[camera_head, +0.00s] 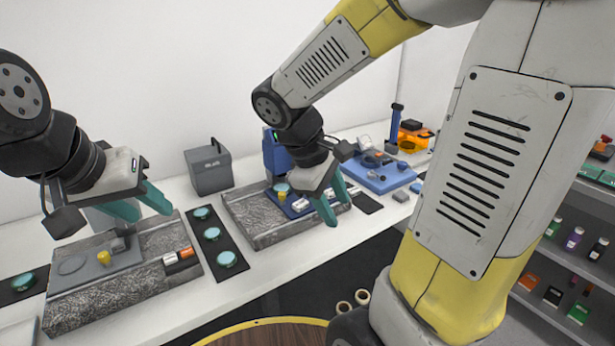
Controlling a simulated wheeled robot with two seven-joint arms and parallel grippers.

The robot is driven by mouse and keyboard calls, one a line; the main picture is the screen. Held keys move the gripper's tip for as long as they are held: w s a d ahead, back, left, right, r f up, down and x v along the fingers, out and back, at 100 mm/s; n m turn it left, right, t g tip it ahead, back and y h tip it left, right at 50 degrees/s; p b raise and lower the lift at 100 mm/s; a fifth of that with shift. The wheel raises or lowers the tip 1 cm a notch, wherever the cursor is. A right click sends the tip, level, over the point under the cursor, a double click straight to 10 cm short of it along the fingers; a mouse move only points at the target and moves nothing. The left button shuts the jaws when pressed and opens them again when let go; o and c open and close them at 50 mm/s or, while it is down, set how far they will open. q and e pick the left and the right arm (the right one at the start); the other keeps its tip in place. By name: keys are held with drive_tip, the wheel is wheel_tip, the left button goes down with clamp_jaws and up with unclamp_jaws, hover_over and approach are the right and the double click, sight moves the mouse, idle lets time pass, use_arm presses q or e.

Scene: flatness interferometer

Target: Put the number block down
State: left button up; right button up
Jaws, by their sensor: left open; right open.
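My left gripper (147,207), with teal fingers, is open above the left stone plate (120,293). My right gripper (337,206) is open over the right end of the right stone plate (255,238). I cannot read a number on any block, so I cannot tell which one is the number block. A small yellow block (104,258) stands on the left plate, and another yellow piece (281,197) stands on the right plate's blue base. A small silver piece (300,205) lies close to my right gripper. Nothing shows between either gripper's fingers.
A black strip with teal discs (210,233) lies between the plates. Silver and orange cylinders (186,253) lie on the left plate. A grey box (209,168) stands behind. A blue tray (378,178) is at the back right. Bare white table (190,307) shows in front.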

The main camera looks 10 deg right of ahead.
drive_tip(key=s+r+m+y, duration=0.1)
drive_tip(key=s+a+r+m+t+y, duration=0.1)
drive_tip(key=s+r+m+y, duration=0.1)
drive_tip(key=m, duration=0.1)
drive_tip(key=shift+a+t, duration=0.3)
drive_tip(key=shift+o, duration=0.5)
drive_tip(key=r+m+t+y, duration=0.1)
drive_tip(key=s+a+r+m+t+y, duration=0.1)
drive_tip(key=r+m, duration=0.1)
drive_tip(key=a+r+m+t+y, duration=0.1)
drive_tip(key=shift+s+a+r+t+y, duration=0.15)
drive_tip(key=shift+s+r+t+y, duration=0.05)
drive_tip(key=shift+r+t+y, duration=0.15)
drive_tip(key=m+g+h, duration=0.2)
drive_tip(key=m+g, duration=0.4)
drive_tip(key=m, duration=0.7)
hover_over(300, 203)
drive_tip(key=f, duration=1.2)
drive_tip(key=shift+s+a, duration=0.1)
drive_tip(key=shift+a, duration=0.15)
drive_tip(key=shift+w+f, duration=0.2)
drive_tip(key=shift+f, duration=0.15)
drive_tip(key=f, duration=0.8)
drive_tip(key=shift+d, duration=0.3)
drive_tip(key=shift+r, duration=0.1)
drive_tip(key=shift+c, duration=0.2)
